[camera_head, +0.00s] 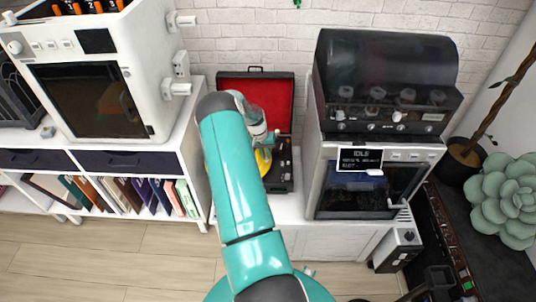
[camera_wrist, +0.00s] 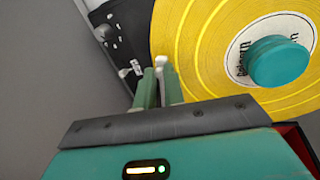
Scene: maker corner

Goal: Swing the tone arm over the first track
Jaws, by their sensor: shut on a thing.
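The record player (camera_head: 279,179) stands on the white cabinet with its red-lined lid (camera_head: 232,89) open. A yellow record (camera_wrist: 205,50) with a pale label and a teal centre knob (camera_wrist: 279,62) lies on it, and a yellow edge of it (camera_head: 262,163) shows in the head view beside my arm. My gripper (camera_wrist: 158,75) is at the record's left edge in the wrist view, its two green fingers close together on the pale tone arm (camera_wrist: 161,61). Most of the tone arm is hidden by the fingers. In the head view my gripper (camera_head: 258,132) is over the deck, partly hidden by my arm.
A dark-lidded machine (camera_head: 385,85) with a small display stands close on the right. A white printer-like machine (camera_head: 140,70) on a bookshelf (camera_head: 195,140) stands on the left. A brick wall is behind; a plant (camera_head: 505,195) is far right.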

